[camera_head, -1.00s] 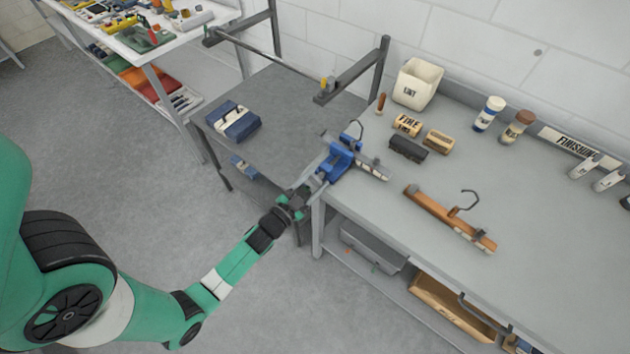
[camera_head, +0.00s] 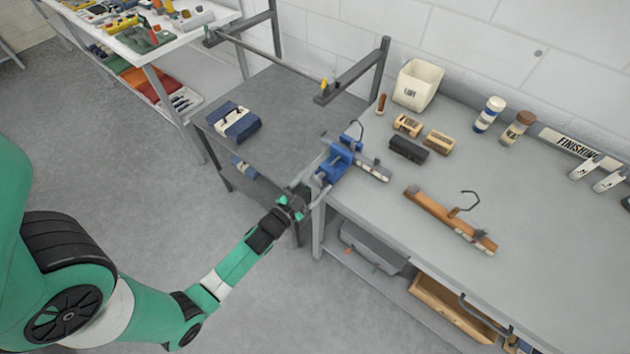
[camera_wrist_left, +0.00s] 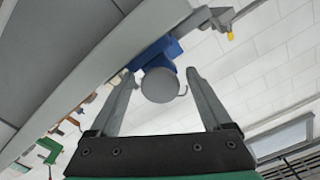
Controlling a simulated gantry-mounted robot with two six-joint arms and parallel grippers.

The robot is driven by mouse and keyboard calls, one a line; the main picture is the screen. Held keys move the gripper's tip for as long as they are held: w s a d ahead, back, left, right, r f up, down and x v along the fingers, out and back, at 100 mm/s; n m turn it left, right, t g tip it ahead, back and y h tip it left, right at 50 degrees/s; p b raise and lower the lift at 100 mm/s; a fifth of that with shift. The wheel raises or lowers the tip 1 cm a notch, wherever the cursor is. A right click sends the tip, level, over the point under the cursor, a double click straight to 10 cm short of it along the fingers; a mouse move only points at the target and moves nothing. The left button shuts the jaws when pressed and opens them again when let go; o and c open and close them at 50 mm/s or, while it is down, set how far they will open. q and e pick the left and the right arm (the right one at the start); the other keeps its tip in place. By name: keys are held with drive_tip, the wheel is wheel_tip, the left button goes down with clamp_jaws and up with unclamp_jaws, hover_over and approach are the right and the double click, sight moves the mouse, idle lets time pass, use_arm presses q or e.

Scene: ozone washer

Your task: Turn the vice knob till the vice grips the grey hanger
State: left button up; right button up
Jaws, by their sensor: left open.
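The blue vice (camera_head: 335,164) is fixed at the front left corner of the grey bench. The grey hanger (camera_head: 372,169) lies across the vice, with its hook upright; whether the jaws touch it I cannot tell. My left gripper (camera_head: 298,194) is at the front of the vice. In the left wrist view the round grey vice knob (camera_wrist_left: 160,85) lies between the tips of my open left gripper (camera_wrist_left: 160,92), with a gap on both sides. The blue vice body (camera_wrist_left: 158,55) shows behind the knob. My right gripper is not in view.
A wooden hanger (camera_head: 450,220) lies on the bench to the right. A white bin (camera_head: 417,85), brushes and shakers stand behind. A lower grey table (camera_head: 290,110) with a blue and white item (camera_head: 234,122) is to the left. Open floor lies in front.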

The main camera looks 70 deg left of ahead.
use_arm(q)
drive_tip(key=p+v, duration=0.1)
drive_tip(key=v, duration=1)
drive_tip(key=shift+s+p, duration=0.3)
drive_tip(key=shift+s, duration=0.05)
drive_tip(key=shift+d, duration=0.1)
